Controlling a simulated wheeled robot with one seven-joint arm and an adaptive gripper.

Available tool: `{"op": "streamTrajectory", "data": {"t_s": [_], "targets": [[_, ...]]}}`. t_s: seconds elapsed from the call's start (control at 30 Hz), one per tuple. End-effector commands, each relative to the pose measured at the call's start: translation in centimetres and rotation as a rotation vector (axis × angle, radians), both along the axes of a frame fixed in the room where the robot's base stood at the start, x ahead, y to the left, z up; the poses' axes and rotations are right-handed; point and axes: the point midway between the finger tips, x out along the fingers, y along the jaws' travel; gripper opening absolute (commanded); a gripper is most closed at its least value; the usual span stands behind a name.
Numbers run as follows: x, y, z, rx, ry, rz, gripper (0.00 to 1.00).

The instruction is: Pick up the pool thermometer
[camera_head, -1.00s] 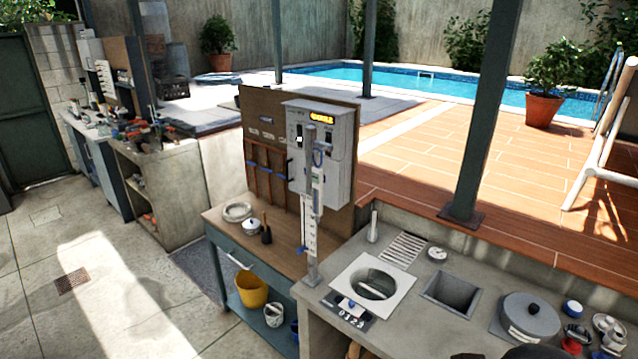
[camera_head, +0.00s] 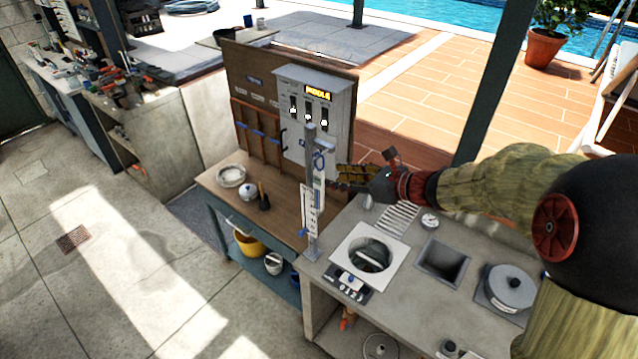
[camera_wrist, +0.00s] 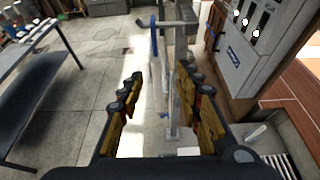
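A slim, pale thermometer-like tube (camera_head: 318,186) hangs from a blue cord loop on the arm of a grey metal post (camera_head: 311,235). In the wrist view, the blue cord (camera_wrist: 153,36) hangs just beyond my fingertips, beside the post (camera_wrist: 180,95); the tube below it is hard to tell from the post. My gripper (camera_head: 342,180) is just right of the tube in the head view, at about its height. In the wrist view, my gripper (camera_wrist: 161,80) is open, with yellow-and-black fingers on either side of the hanging things and nothing visibly clasped.
A white scale strip (camera_head: 309,212) is on the post. A grey control box (camera_head: 316,85) on a wooden board (camera_head: 240,85) stands close behind. Below is a grey counter (camera_head: 400,275) with a round opening, square basin and lidded pot. A workbench (camera_head: 215,185) stands left.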

Motion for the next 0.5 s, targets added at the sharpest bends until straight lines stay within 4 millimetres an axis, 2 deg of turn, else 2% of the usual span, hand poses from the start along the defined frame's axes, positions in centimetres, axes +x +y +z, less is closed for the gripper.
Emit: {"op": "streamTrajectory", "data": {"t_s": [0.5], "targets": [[3.2, 5.0, -2.2, -0.002, -0.001, 0.004, 0.35]]}}
